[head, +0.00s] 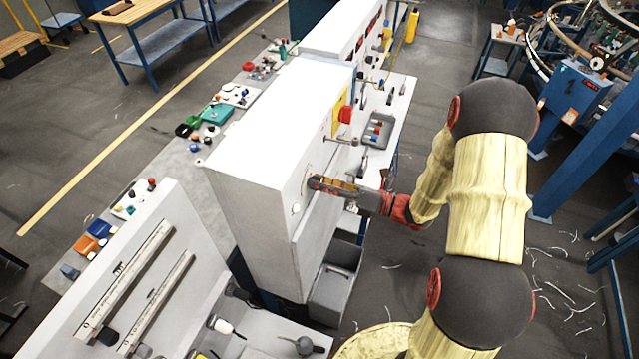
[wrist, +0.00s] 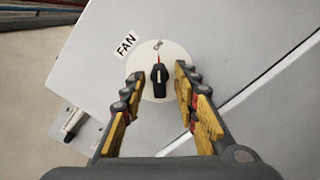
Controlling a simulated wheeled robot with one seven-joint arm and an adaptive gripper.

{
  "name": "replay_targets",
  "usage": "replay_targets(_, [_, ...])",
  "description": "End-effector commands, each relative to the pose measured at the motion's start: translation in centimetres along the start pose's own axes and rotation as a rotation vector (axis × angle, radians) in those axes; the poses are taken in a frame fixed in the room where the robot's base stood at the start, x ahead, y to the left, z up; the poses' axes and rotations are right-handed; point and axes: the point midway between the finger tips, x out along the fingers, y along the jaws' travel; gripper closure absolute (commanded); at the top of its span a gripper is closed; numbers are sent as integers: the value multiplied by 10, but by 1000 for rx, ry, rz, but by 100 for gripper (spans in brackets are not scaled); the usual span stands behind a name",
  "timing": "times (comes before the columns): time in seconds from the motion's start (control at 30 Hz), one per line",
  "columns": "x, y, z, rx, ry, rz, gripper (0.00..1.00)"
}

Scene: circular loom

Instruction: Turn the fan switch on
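The fan switch is a black knob (wrist: 158,82) on a round white dial (wrist: 172,52), beside a label reading FAN (wrist: 126,44). A red pointer line and small lettering, apparently ON, sit at the top of the dial. The white mark on the knob points up toward the red line in the wrist view. My gripper (wrist: 158,73) is open, with one finger on each side of the knob and a gap on both sides. In the head view my gripper (head: 318,183) is at the front of the white cabinet (head: 262,140) and hides most of the switch.
A red knob (head: 345,115) on a yellow plate and a horizontal handle (head: 341,140) stick out of the cabinet near my gripper. A grey bin (head: 334,285) is below. Another small black-and-grey fitting (wrist: 75,121) is at lower left in the wrist view.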

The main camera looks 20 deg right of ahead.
Motion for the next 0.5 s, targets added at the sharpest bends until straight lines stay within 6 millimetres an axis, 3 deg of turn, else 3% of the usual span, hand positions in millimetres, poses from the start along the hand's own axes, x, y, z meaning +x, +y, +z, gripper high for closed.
replay_targets(0.17, [-10, 0, 1, 0, -2, -2, 70])
replay_targets(0.5, [-56, -1, 1, -2, -2, -3, 70])
